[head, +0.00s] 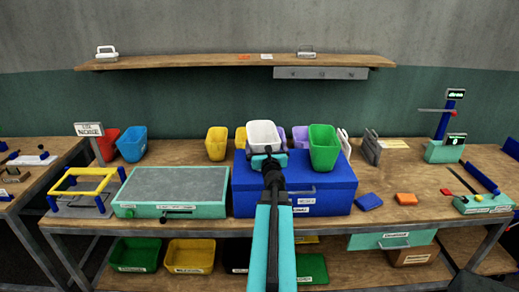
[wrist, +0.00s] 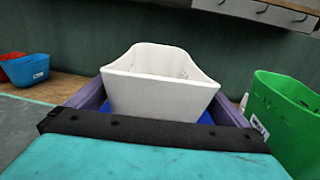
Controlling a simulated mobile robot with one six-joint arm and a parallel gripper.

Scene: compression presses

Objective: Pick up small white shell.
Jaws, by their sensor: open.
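The small white shell (head: 264,133) looks like an open-topped, flared white tub. It stands upright on top of the blue box, in the middle of the bench. In the wrist view the white shell (wrist: 160,85) fills the centre, with its near wall facing me and part of its inside showing. My gripper (head: 268,158) is just in front of it, over the blue box. In the wrist view my gripper (wrist: 160,104) is open, with a finger at the left and right of the shell's lower part. I cannot tell whether either finger touches it. The shell's base is partly hidden.
A green bin (head: 324,146) stands close on the right of the shell on the blue box (head: 330,195). Yellow and purple bins stand behind. A grey-topped teal press (head: 175,187) is to the left. A wooden shelf (head: 200,62) hangs above on the wall.

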